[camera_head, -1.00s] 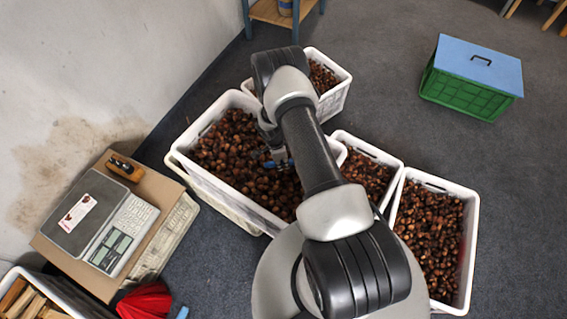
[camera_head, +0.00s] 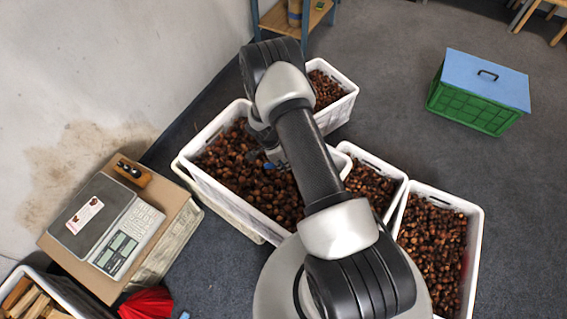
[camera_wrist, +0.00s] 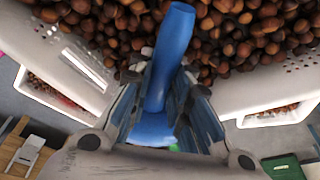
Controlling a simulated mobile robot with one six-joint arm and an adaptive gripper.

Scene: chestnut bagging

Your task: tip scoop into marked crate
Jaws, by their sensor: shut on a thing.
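My gripper (camera_wrist: 165,85) is shut on the blue scoop (camera_wrist: 172,50), whose smooth blue handle stands between the fingers in the wrist view. In the head view only a small blue bit of the scoop (camera_head: 268,165) shows beside my wrist, over the large white crate of chestnuts (camera_head: 188,163). Whether the scoop holds chestnuts, or touches those below, I cannot tell. Three smaller white crates also hold chestnuts: one at the back (camera_head: 341,117), a middle one (camera_head: 401,187) and one at the right (camera_head: 475,245). I see no clear mark on any crate.
A scale (camera_head: 105,225) sits on a cardboard box at the left, with a small brown wooden object (camera_head: 133,172) beside it. A green crate with a blue lid (camera_head: 470,110) stands at the back right. The grey floor between it and the white crates is clear.

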